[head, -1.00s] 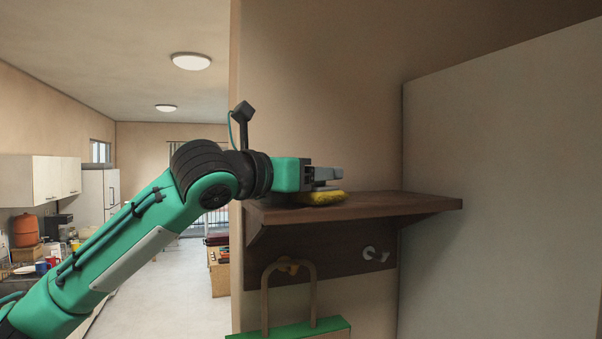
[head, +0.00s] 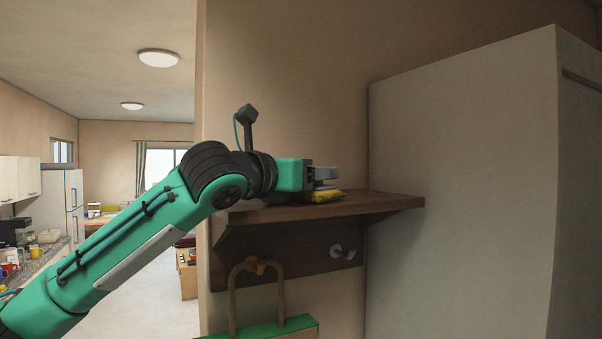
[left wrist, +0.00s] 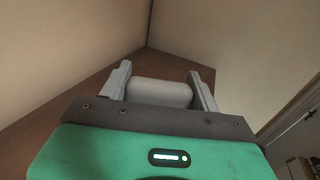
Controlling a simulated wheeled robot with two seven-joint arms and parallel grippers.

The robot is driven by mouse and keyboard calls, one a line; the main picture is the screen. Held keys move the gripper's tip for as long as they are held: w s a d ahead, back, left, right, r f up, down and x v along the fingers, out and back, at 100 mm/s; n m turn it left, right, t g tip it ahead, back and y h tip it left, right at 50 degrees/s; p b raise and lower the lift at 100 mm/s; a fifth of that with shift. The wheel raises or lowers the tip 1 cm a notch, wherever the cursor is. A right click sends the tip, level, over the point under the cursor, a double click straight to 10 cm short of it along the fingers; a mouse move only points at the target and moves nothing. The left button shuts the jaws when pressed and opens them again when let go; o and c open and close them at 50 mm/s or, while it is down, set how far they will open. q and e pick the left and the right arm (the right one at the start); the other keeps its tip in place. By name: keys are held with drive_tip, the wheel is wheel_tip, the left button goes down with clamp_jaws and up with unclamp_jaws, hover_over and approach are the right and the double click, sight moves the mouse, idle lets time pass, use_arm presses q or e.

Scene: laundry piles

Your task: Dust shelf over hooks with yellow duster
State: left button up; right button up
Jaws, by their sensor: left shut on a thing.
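The brown wooden shelf (head: 385,203) is fixed to the wall, with a hook board (head: 300,255) under it. The yellow duster (head: 323,197) lies against the shelf top, below my left gripper (head: 328,178). My left gripper is shut on the duster and is level just above the shelf. My right gripper is not in view.
A tall pale cabinet (head: 465,180) stands at the shelf's right. A kitchen counter (head: 42,262) is at far left.

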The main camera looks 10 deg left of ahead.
use_arm(q)
drive_tip(key=shift+w+d, duration=0.65)
drive_tip(key=shift+d, duration=0.3)
drive_tip(key=shift+f, duration=0.25)
drive_tip(key=shift+s+a+f, duration=0.45)
drive_tip(key=shift+s+a, duration=0.1)
drive_tip(key=shift+s, duration=0.1)
drive_tip(key=shift+s+a+r, duration=0.15)
drive_tip(key=shift+s+a, duration=0.9)
drive_tip(key=shift+a, duration=0.65)
drive_tip(key=shift+s+a+r, duration=0.2)
drive_tip(key=shift+s+a, duration=0.85)
drive_tip(key=shift+a, duration=0.65)
drive_tip(key=shift+s+a+r, duration=0.15)
drive_tip(key=shift+s+a, duration=0.9)
drive_tip(key=shift+a, duration=0.65)
drive_tip(key=shift+r, duration=0.1)
wheel_tip(320, 180, up, 6)
drive_tip(key=shift+r, duration=0.25)
drive_tip(key=shift+d+r, duration=0.1)
drive_tip(key=shift+r, duration=1.3)
